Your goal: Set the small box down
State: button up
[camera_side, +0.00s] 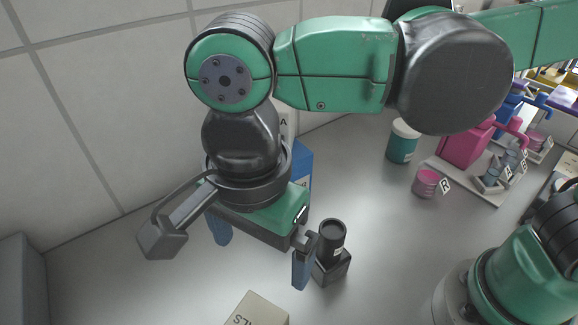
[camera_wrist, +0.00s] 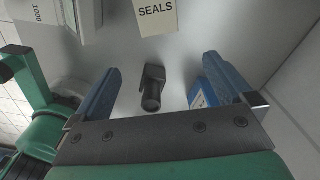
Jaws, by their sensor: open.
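A small beige box lettered SEALS (camera_side: 256,311) rests on the grey bench at the bottom edge of the side view, partly cut off. It also shows at the top of the wrist view (camera_wrist: 157,18). My gripper (camera_side: 261,256) points down, its two blue fingers spread wide with nothing between them. The SEALS box lies apart from the fingers, beyond the tips in the wrist view.
A black block with a round black cylinder (camera_side: 332,238) stands beside the right finger. A blue box (camera_side: 302,166) is partly hidden behind my gripper. A teal jar with a white lid (camera_side: 403,141), a pink jar (camera_side: 426,183) and a pink-and-blue rack (camera_side: 470,150) stand right.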

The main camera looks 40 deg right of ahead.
jog(key=w+d+n+t, duration=0.3)
jog(key=d+n, duration=0.3)
jog(key=d, duration=0.5)
jog(key=w+d+f+n+t, duration=0.1)
jog(key=w+d+n+t, duration=0.2)
jog(key=d+n, duration=0.4)
jog(key=d+t, duration=0.1)
jog(key=d, duration=0.4)
jog(key=shift+w+f, duration=0.25)
jog(key=shift+w, duration=0.05)
